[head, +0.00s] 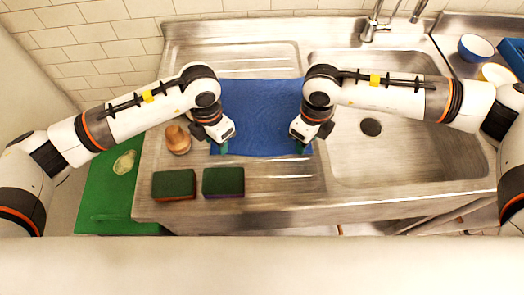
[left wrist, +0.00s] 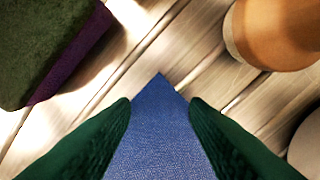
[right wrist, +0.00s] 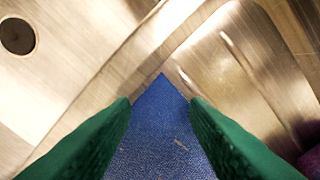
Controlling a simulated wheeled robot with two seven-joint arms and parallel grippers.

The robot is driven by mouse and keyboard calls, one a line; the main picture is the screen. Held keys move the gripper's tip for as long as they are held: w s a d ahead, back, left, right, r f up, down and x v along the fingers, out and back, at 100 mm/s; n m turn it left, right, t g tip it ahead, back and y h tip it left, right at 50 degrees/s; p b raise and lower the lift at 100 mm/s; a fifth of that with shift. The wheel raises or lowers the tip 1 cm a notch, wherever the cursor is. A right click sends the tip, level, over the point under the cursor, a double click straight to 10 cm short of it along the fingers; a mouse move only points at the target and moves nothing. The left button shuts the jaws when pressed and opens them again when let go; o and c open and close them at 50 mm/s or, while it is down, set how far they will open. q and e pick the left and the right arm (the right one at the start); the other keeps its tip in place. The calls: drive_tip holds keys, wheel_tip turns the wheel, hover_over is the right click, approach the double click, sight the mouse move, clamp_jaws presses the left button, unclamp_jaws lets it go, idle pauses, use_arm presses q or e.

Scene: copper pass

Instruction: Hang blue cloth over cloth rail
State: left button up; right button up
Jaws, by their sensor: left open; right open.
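The blue cloth (head: 262,110) lies flat on the metal drainboard, between my two arms in the head view. My left gripper (head: 222,147) is at the cloth's near left corner. In the left wrist view its green fingers stand open on either side of the cloth corner (left wrist: 160,125). My right gripper (head: 301,147) is at the near right corner. In the right wrist view its open fingers also stand on either side of the cloth corner (right wrist: 158,125). I cannot clearly make out the cloth rail.
A wooden-coloured brush or knob (head: 177,140) stands left of my left gripper. Two green-topped sponges (head: 174,184) (head: 223,181) lie at the near edge. The sink basin (head: 415,150) is at the right, with a tap (head: 372,25) behind. A blue bowl (head: 475,47) stands far right.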

use_arm(q)
drive_tip(key=shift+s+f, duration=0.1)
use_arm(e)
drive_tip(key=shift+s+f, duration=0.1)
drive_tip(key=shift+s, duration=0.05)
use_arm(q)
drive_tip(key=shift+f, duration=0.15)
use_arm(e)
drive_tip(key=shift+f, duration=0.15)
use_arm(q)
clamp_jaws()
use_arm(e)
drive_tip(key=shift+f, duration=0.1)
clamp_jaws()
